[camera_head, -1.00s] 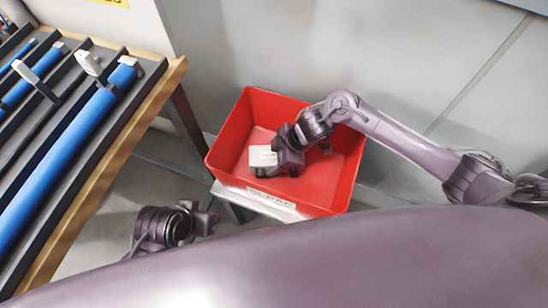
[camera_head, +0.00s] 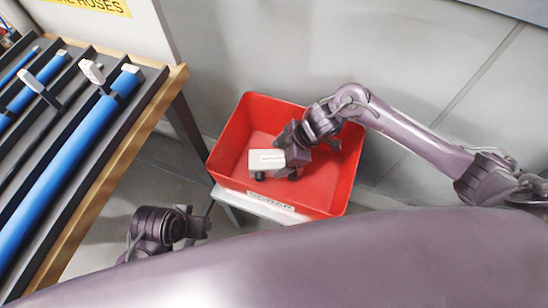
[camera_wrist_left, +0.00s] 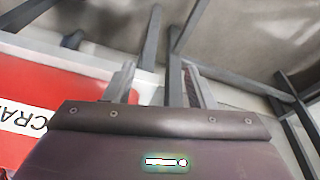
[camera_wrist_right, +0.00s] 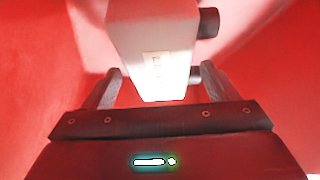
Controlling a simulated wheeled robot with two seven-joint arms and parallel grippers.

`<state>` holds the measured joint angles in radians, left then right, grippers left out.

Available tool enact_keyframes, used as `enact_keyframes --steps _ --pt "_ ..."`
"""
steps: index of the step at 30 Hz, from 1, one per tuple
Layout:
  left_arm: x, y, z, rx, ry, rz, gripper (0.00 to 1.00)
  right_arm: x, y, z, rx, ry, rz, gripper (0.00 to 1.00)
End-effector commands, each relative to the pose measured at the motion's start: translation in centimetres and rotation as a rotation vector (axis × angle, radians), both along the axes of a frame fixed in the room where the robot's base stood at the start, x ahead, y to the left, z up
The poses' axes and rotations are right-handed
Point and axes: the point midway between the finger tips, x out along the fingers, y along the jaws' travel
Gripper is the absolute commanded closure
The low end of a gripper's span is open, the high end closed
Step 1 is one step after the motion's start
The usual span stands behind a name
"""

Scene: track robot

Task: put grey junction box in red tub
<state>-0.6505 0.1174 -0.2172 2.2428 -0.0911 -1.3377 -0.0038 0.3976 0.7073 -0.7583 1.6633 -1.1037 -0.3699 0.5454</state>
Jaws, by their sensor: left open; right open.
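The red tub (camera_head: 228,140) stands below my right arm in the head view, with a white label on its front. The grey junction box (camera_head: 266,160), a pale block with dark round fittings, shows over the tub's inside at my right gripper (camera_head: 284,163). In the right wrist view the box (camera_wrist_right: 155,45) lies just beyond and between the open fingers (camera_wrist_right: 158,85), with red walls around it. I cannot tell whether it rests on the tub floor. My left gripper (camera_wrist_left: 160,85) is open and empty, beside the red tub (camera_wrist_left: 60,100) in the left wrist view.
A rack table (camera_head: 150,110) with blue tubes (camera_head: 70,150) and a wooden edge stands at the left. The tub sits on a light stand (camera_head: 255,206). A grey wall (camera_head: 300,50) is behind. Metal legs (camera_wrist_left: 150,40) stand near my left gripper.

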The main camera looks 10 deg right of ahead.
Motion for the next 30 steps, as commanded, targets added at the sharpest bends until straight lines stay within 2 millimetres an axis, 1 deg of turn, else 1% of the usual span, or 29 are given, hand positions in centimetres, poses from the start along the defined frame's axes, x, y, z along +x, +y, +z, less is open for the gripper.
enact_keyframes --steps 1,6,9,12,17,30 --pt "-0.2 0.4 0.6 0.011 0.021 0.007 0.5 -0.1 -0.7 1.5 -0.002 -0.003 0.0 0.2" --pt "-0.8 1.5 1.1 0.042 0.084 0.031 0.5 -0.5 -2.4 4.5 -0.003 -0.002 0.001 0.2" --pt "-1.1 2.0 1.2 0.054 0.111 0.04 0.5 -0.6 -3.2 5.8 0.0 -0.002 0.0 0.2" --pt "-1.2 2.3 1.2 0.062 0.127 0.047 0.5 -0.7 -3.6 6.6 -0.001 0.0 0.0 0.2" --pt "-1.4 2.5 1.2 0.068 0.139 0.05 0.5 -0.8 -4.0 7.1 0.0 0.0 0.001 0.2" --pt "-1.4 2.5 1.1 0.068 0.139 0.05 0.5 -0.8 -3.9 7.1 0.0 0.0 0.0 0.2"
